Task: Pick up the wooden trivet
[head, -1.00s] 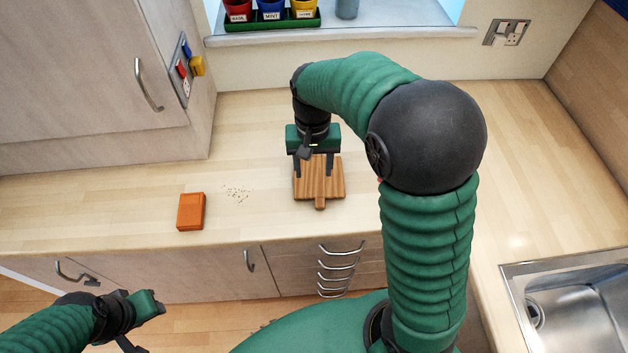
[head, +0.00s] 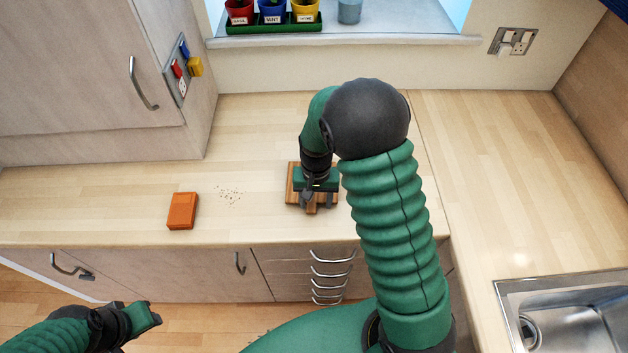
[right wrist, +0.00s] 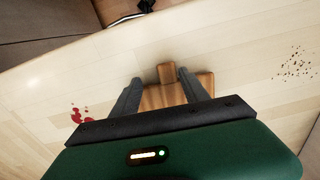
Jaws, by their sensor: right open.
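The wooden trivet (head: 292,190), a brown board with a short handle, lies flat on the worktop. My right gripper (head: 317,201) is over it, open, with its fingers pointing down and partly hiding the board. In the right wrist view, the fingers (right wrist: 157,82) stand on either side of the trivet's handle end (right wrist: 166,73), with nothing clasped between them. I cannot tell whether the fingertips touch the wood. My left gripper (head: 142,318) is low at the bottom left, away from the worktop; its jaws are not clear.
An orange box (head: 182,211) and crumbs (head: 230,195) lie left of the trivet. A red spill (right wrist: 80,115) shows in the right wrist view. A sink (head: 570,320) is at the lower right. Drawers with metal handles (head: 330,273) are below the front edge. The right worktop is clear.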

